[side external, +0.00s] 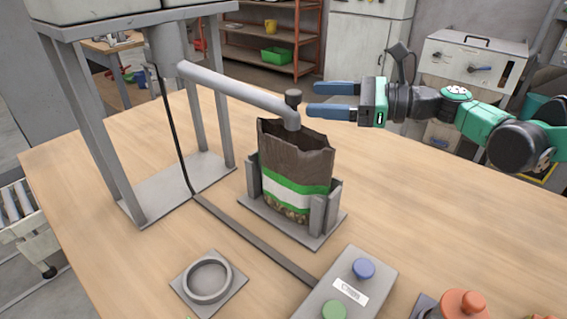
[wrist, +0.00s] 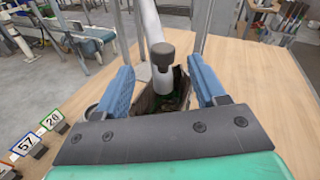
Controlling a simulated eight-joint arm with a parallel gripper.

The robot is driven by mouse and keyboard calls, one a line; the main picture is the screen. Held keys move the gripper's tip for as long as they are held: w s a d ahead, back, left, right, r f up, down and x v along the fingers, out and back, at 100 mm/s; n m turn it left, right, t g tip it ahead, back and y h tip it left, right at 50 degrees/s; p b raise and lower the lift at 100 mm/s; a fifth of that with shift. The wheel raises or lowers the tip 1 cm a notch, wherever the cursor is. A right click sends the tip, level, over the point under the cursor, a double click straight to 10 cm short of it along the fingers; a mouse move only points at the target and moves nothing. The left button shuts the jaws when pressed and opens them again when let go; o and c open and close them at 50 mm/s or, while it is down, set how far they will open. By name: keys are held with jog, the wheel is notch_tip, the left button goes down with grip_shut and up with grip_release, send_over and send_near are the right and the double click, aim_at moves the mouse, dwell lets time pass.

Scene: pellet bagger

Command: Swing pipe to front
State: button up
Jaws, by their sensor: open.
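The grey pipe (side external: 235,90) runs from the hopper outlet at upper left and bends down at its end over the open bag. A dark knob (side external: 293,97) sits on top of the bend; it also shows in the wrist view (wrist: 163,56). The brown bag (side external: 292,175) with a green and white band stands upright in a grey holder (side external: 331,212). My gripper (side external: 320,101) is open, its two blue fingers level and pointing left, near the knob. In the wrist view the knob and pipe end lie between the fingers (wrist: 165,90), with nothing gripped.
The hopper stand (side external: 85,125) rises at the left. A control box (side external: 345,290) with blue and green buttons is at the front, beside a grey ring on a plate (side external: 207,279). The right of the wooden table (side external: 450,240) is mostly clear.

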aim_at(237, 92)
jog(key=shift+m+y, duration=0.6)
jog(key=shift+m, duration=0.2)
jog(key=shift+w+x, duration=0.2)
jog(key=shift+x, duration=3.2)
jog(key=shift+d, duration=0.1)
jog(key=shift+c, duration=0.3)
jog(key=shift+w, duration=0.1)
grip_shut()
